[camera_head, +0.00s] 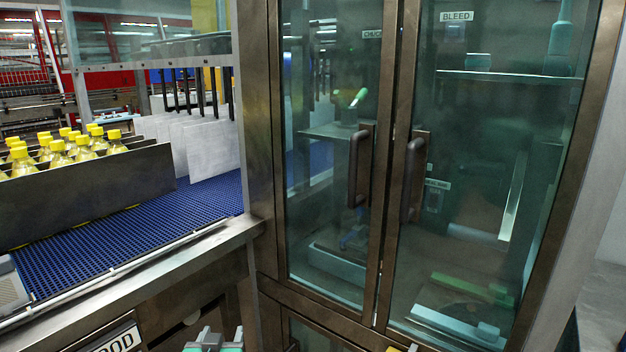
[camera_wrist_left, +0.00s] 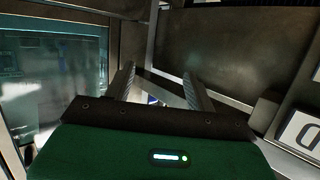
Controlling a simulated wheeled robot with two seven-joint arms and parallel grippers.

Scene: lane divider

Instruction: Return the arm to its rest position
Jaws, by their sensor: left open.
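My left gripper (camera_head: 213,338) shows at the bottom edge of the head view, low in front of the metal cabinet frame and conveyor side. Only its grey and pale green tip parts are visible; the rest of the arm is cut off. In the left wrist view its two grey ribbed fingers (camera_wrist_left: 158,88) stand apart with nothing held between them. The green gripper body (camera_wrist_left: 130,155) with a small lit strip fills the bottom of that view.
A tall glass-door cabinet (camera_head: 384,230) with two handles stands shut at the right. At left, a blue conveyor (camera_head: 130,232) carries several yellow-capped bottles (camera_head: 58,150) behind a dark metal divider (camera_head: 90,198). White panels (camera_head: 210,147) stand beyond. A metal rail (camera_head: 190,258) edges the conveyor.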

